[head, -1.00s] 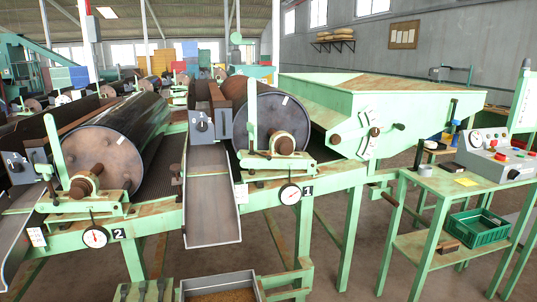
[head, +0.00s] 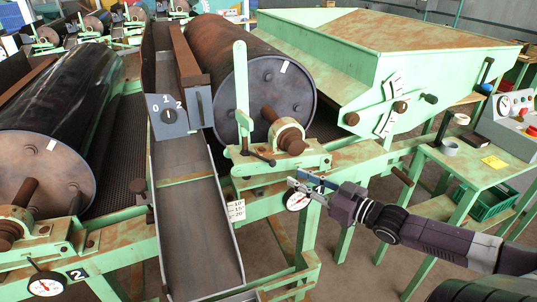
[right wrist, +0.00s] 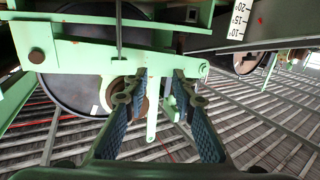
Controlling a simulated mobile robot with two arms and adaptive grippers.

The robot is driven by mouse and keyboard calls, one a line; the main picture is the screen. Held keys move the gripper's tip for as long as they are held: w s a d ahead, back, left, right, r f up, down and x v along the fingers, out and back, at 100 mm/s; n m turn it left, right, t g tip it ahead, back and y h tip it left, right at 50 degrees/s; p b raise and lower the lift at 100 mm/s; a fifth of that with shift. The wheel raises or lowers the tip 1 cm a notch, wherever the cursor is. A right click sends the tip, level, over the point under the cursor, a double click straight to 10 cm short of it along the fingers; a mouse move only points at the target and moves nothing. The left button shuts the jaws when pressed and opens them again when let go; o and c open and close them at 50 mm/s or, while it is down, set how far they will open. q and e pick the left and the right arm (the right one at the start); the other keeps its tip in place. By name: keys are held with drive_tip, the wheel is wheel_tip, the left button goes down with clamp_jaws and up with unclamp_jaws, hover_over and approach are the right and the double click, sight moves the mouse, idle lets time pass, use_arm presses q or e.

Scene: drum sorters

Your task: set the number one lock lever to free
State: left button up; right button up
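The number one drum (head: 225,75) is rusty, with a grey end face and a shaft in a green bearing block (head: 287,133). A tall green lever (head: 241,90) stands nearly upright at the left of this block. A short dark handle (head: 260,157) lies low beside its foot. No label shows which one is the lock lever. My right gripper (head: 303,183) is below and right of the block, in front of the round dial (head: 297,201), apart from both levers. In the right wrist view my gripper (right wrist: 155,86) is open and empty, with a green bar (right wrist: 152,112) visible between the fingers. My left gripper is out of view.
A grey chute (head: 198,225) slopes down left of the block, below a 0-1-2 selector (head: 168,115). The number two drum (head: 60,130) is at the left. A green hopper (head: 390,60) and a side table (head: 465,168) stand at the right.

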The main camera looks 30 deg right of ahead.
sight(270, 162)
drive_tip(key=shift+n+y, duration=0.4)
drive_tip(key=shift+y, duration=0.4)
drive_tip(key=a+r, duration=0.3)
drive_tip(key=r, duration=0.1)
drive_tip(key=shift+a+r, duration=0.2)
drive_tip(key=shift+a, duration=0.15)
drive_tip(key=shift+d+b+x, duration=0.2)
drive_tip(key=shift+b+x, duration=0.35)
drive_tip(key=shift+x, duration=3.2)
drive_tip(key=shift+f, duration=0.1)
drive_tip(key=shift+c, duration=0.4)
clamp_jaws()
